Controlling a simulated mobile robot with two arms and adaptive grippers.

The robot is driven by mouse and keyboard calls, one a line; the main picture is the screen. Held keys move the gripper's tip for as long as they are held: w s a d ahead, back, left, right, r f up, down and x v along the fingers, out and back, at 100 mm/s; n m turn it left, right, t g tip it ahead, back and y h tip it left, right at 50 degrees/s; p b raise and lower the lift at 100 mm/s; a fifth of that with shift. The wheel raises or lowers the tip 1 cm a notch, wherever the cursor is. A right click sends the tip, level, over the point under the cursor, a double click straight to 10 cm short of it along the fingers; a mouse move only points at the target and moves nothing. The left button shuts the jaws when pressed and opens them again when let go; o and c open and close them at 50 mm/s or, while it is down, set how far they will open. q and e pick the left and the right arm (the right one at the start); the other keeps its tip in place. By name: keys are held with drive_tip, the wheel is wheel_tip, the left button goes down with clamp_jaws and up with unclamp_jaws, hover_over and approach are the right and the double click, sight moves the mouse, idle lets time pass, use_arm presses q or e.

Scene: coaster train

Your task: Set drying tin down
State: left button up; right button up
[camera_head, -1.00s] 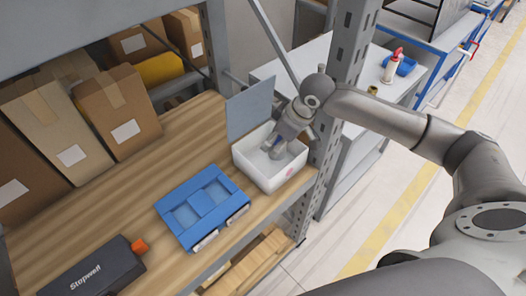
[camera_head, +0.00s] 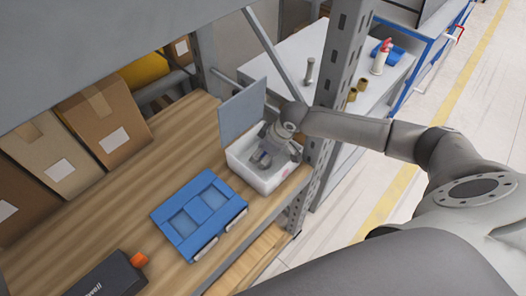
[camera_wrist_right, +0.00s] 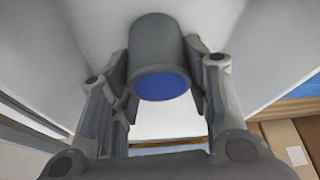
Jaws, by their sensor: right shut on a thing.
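My right gripper (camera_head: 265,160) reaches down into an open white box (camera_head: 254,180) on the wooden shelf. In the right wrist view the gripper (camera_wrist_right: 163,76) is shut on a dark grey cylinder with a blue end, which I take as the drying tin (camera_wrist_right: 160,42). The fingers press on its two sides. Pale box walls show around it. Whether the tin touches the box floor I cannot tell. In the head view the gripper mostly hides the tin. My left gripper is not in view.
A grey-blue panel (camera_head: 242,110) stands upright behind the box. A blue tray (camera_head: 187,225) lies to its left, and a dark case with an orange end (camera_head: 110,278) sits nearer. Cardboard boxes (camera_head: 105,120) line the back. A perforated metal post (camera_head: 343,75) rises close to my right arm.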

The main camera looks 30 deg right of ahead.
drive_tip(key=shift+s, duration=0.1)
drive_tip(key=shift+f, duration=0.1)
drive_tip(key=o, duration=0.8)
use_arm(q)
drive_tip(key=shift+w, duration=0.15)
use_arm(e)
drive_tip(key=shift+o, duration=1.4)
drive_tip(key=shift+s+d+r, duration=0.1)
drive_tip(key=shift+r, duration=0.45)
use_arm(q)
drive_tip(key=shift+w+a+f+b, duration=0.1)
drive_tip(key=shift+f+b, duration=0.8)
use_arm(e)
drive_tip(key=v, duration=1.1)
drive_tip(key=shift+s+d, duration=0.1)
